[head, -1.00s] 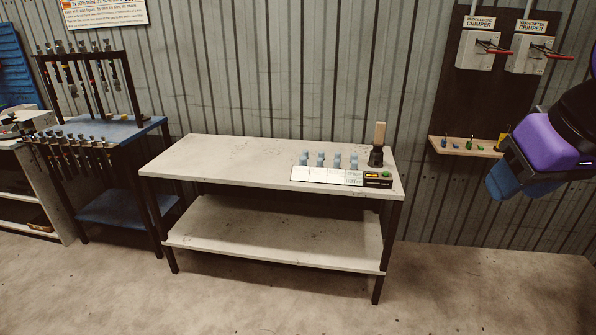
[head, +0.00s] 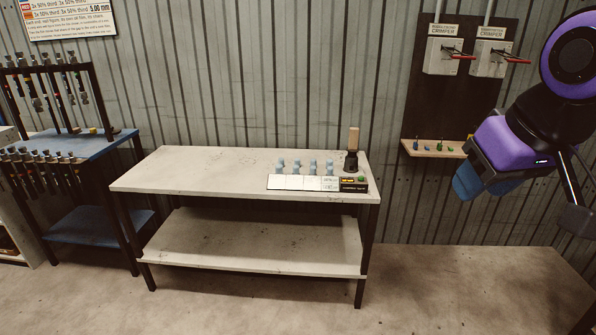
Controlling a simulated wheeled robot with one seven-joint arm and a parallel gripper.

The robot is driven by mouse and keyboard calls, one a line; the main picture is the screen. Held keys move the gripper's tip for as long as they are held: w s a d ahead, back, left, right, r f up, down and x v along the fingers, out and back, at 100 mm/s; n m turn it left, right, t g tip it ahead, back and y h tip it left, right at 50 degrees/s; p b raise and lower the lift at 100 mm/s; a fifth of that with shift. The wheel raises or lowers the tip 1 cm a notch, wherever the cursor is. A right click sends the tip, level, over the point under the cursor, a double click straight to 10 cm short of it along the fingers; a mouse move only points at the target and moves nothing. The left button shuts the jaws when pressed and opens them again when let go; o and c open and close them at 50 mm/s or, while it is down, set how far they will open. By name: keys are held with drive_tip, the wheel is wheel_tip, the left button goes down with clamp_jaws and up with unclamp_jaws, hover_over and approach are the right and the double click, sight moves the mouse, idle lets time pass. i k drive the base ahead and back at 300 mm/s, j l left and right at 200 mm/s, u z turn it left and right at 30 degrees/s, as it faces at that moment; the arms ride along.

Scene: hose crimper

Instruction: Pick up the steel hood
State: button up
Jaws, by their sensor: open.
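Nothing in view can be surely told as the steel hood. Several small blue-grey capped pieces (head: 297,167) stand in a white labelled holder (head: 285,182) at the right end of the pale table (head: 180,175). They are too small to tell their material. My gripper (head: 490,185), with blue parts below a purple housing, hangs at the right of the head view. It is open and looks empty, though its fingertips are hard to make out. It is well to the right of the table and apart from the pieces.
A black pot with a wooden handle (head: 353,140) stands behind a dark box with a lit display (head: 353,185). A blue bench with hose racks (head: 90,146) is at left. Two crimpers (head: 443,55) hang above a wall shelf (head: 432,150). The table's left half is clear.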

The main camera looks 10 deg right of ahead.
sight(351, 159)
drive_tip(key=i+l, duration=0.1)
drive_tip(key=i, duration=0.45)
drive_tip(key=i+l, duration=0.15)
drive_tip(key=i, duration=0.45)
drive_tip(key=i+l, duration=0.1)
drive_tip(key=i, duration=0.45)
drive_tip(key=i+l, duration=0.15)
drive_tip(key=i, duration=0.45)
